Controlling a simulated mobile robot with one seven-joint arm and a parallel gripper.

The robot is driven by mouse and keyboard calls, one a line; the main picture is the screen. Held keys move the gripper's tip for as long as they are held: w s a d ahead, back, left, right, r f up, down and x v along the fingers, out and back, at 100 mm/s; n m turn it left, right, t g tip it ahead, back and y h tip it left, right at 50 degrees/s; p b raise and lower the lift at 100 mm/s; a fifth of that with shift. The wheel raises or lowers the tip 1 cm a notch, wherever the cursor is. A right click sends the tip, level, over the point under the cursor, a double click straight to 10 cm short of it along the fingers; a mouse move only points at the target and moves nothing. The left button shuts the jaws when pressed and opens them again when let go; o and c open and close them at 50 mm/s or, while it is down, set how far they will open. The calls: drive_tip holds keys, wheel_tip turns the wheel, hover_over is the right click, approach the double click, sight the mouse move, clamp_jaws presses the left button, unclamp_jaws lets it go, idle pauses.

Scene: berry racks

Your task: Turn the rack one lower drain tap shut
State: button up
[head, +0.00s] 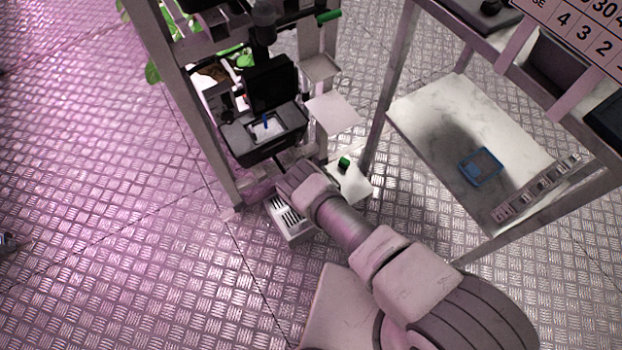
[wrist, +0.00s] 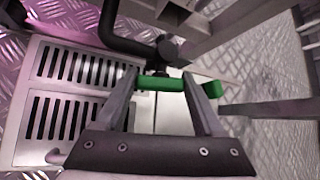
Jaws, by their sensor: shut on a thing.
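The lower drain tap has a green lever, seen between my gripper's fingers in the wrist view (wrist: 160,83), with its bent green end (wrist: 214,90) sticking out past the right finger. Its dark valve body and black pipe (wrist: 168,48) sit just behind. My gripper (wrist: 163,84) is shut on this lever, one finger at each side. In the head view, a green piece (head: 344,162) shows just beyond my wrist, and my arm hides the rest of the tap.
A slotted drain box (head: 292,222) stands on the floor under the rack, left of the tap in the wrist view (wrist: 75,72). Another green tap lever (head: 328,16) is higher on the rack. The rack post (head: 200,120) is close by. A bench with a blue tray (head: 481,167) stands at right.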

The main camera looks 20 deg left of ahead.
drive_tip(key=shift+a, duration=0.1)
drive_tip(key=o, duration=1.4)
drive_tip(key=shift+r, duration=0.1)
